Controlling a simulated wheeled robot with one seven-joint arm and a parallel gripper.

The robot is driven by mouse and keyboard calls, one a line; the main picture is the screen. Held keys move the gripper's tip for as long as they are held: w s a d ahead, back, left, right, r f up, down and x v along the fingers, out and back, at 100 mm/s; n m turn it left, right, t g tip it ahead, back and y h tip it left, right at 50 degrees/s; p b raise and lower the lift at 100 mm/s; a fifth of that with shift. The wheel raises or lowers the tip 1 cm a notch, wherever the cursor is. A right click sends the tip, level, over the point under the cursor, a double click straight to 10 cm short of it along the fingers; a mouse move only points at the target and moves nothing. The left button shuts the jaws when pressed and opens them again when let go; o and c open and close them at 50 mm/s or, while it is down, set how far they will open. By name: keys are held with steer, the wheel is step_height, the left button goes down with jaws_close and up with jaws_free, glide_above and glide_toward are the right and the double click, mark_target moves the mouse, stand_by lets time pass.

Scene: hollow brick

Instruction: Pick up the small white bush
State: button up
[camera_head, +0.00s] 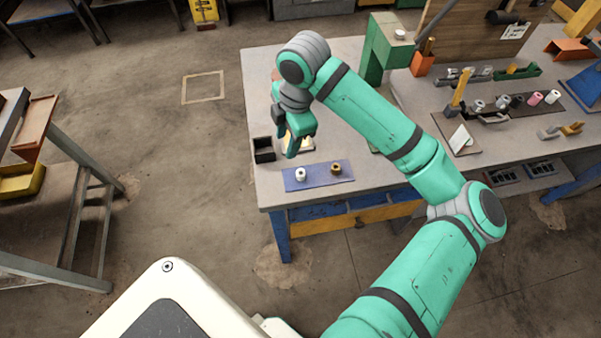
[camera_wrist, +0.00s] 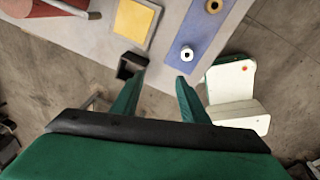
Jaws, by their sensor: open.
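The small white bush (camera_head: 300,174) is a short ring-shaped piece with a dark hole. It stands on the left part of a blue mat (camera_head: 318,179) near the front edge of the workbench. In the wrist view the white bush (camera_wrist: 187,53) sits on the mat (camera_wrist: 203,30), just beyond the tip of the right finger. My gripper (camera_head: 292,150) is above the bench, behind and slightly left of the bush. In the wrist view my gripper (camera_wrist: 158,82) shows both fingers spread with nothing between them.
A brown-gold bush (camera_head: 336,169) stands right of the white one on the mat. A small black open box (camera_head: 264,150) is at the bench's left edge. A yellow-topped pad (camera_wrist: 135,20) lies beside it. A green stand (camera_head: 380,48) rises farther back.

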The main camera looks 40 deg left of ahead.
steer(key=w+d+h, duration=0.1)
steer(key=d+h, duration=0.1)
steer(key=d, duration=0.2)
glide_above(300, 175)
steer(key=w, duration=0.2)
steer(key=f, duration=0.4)
steer(key=shift+a+f, duration=0.3)
steer(key=shift+f, duration=0.1)
steer(key=shift+s+d+f, duration=0.1)
steer(key=shift+s+f, duration=0.1)
steer(key=shift+f, duration=1.1)
steer(key=shift+s+d+f, duration=0.1)
steer(key=shift+s+f, duration=0.1)
steer(key=shift+f, duration=1.1)
steer(key=shift+c, duration=0.2)
jaws_close()
